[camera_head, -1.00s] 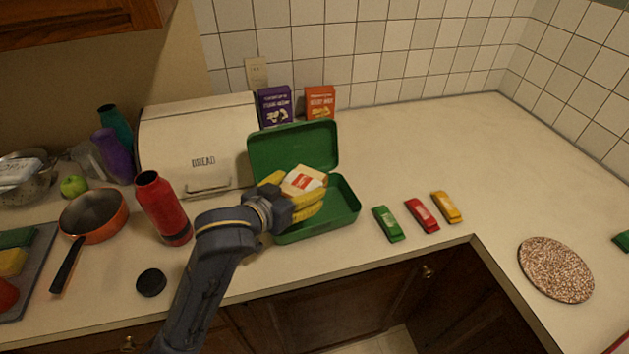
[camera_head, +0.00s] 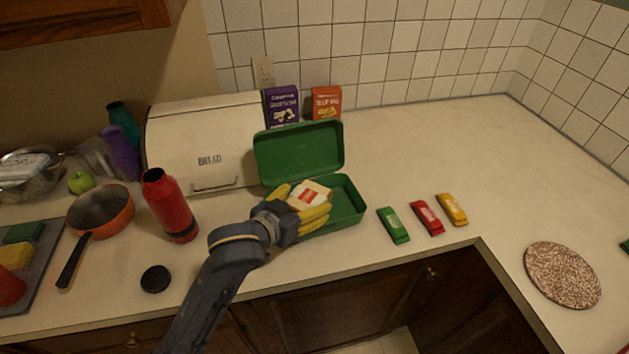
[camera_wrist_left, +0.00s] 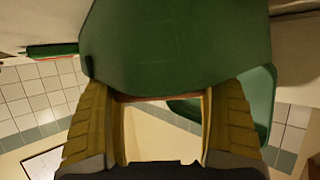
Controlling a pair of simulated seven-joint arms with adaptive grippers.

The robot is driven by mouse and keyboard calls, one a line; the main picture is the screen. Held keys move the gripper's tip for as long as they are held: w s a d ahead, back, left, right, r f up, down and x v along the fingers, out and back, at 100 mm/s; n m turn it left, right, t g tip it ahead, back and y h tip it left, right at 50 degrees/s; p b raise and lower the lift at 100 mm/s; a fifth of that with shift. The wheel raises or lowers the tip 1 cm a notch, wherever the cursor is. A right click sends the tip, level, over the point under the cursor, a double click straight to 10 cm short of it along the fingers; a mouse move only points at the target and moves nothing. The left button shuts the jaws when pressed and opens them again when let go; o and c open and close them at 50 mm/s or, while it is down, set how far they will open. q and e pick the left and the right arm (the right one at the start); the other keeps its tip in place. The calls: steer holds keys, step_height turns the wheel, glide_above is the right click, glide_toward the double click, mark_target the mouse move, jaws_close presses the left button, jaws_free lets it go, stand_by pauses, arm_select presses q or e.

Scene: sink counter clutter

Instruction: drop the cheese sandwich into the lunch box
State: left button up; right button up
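The cheese sandwich (camera_head: 312,193), pale bread with a red and white label, is between the yellow fingers of my left gripper (camera_head: 308,198). The gripper is shut on it. It is at the open green lunch box (camera_head: 352,214), over the left part of its base; I cannot tell whether it touches the floor of the box. The lid (camera_head: 299,152) stands up at the back. In the left wrist view the fingers (camera_wrist_left: 160,95) flank the sandwich (camera_wrist_left: 160,130), with the green box (camera_wrist_left: 180,45) beyond. The fingers and sandwich hide part of the base. My right gripper is not in view.
A red bottle (camera_head: 169,206) and a black cap (camera_head: 155,279) are left of my arm. A bread box (camera_head: 205,145) and two cartons stand behind. Green (camera_head: 393,225), red (camera_head: 427,218) and yellow (camera_head: 452,210) packets lie right of the lunch box. The counter behind the packets is clear.

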arm_select(q)
steer(key=o, duration=0.4)
